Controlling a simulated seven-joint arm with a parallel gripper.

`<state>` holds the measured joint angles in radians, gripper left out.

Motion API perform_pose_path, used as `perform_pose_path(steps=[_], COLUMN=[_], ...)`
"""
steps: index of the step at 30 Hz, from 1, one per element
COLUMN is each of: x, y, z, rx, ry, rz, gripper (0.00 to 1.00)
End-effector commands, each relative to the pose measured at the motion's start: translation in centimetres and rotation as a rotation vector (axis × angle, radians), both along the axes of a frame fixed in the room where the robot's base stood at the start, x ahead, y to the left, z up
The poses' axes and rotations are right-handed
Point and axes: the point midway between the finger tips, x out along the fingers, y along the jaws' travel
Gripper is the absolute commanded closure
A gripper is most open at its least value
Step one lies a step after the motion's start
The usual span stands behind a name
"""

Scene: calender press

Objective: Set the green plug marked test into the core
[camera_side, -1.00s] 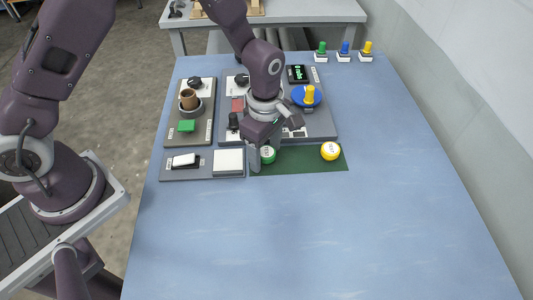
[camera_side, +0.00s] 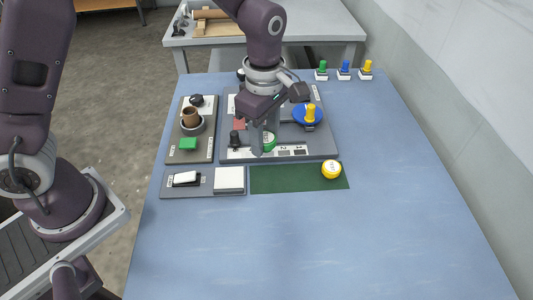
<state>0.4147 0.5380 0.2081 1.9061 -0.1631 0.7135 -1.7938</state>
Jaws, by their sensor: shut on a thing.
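My gripper (camera_side: 264,140) is shut on the round green plug (camera_side: 269,141). It holds the plug over the front part of the large grey panel. The fingers cover part of the plug, and its marking cannot be read. A brown tube (camera_side: 190,117), which looks like the core, stands upright in a grey ring on the left panel, left of my gripper.
A blue disc (camera_side: 307,115) with a yellow post, and a black knob (camera_side: 235,138), flank my gripper. A white pad (camera_side: 229,179) is in front. The near table (camera_side: 330,245) is clear.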

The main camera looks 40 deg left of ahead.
Motion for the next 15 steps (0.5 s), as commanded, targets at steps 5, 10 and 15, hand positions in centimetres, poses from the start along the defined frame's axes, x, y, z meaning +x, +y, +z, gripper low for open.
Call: perform_pose_path(steps=[5, 10, 15], x=[1.3, 1.5, -0.1], y=[5.8, 14.5, 22.0], z=[1.1, 2.2, 3.2], rx=[0.001, 0.002, 0.001], ry=[-0.001, -0.002, -0.002], rz=[0.116, 0.285, 0.437], gripper=[1.0, 1.0, 1.0])
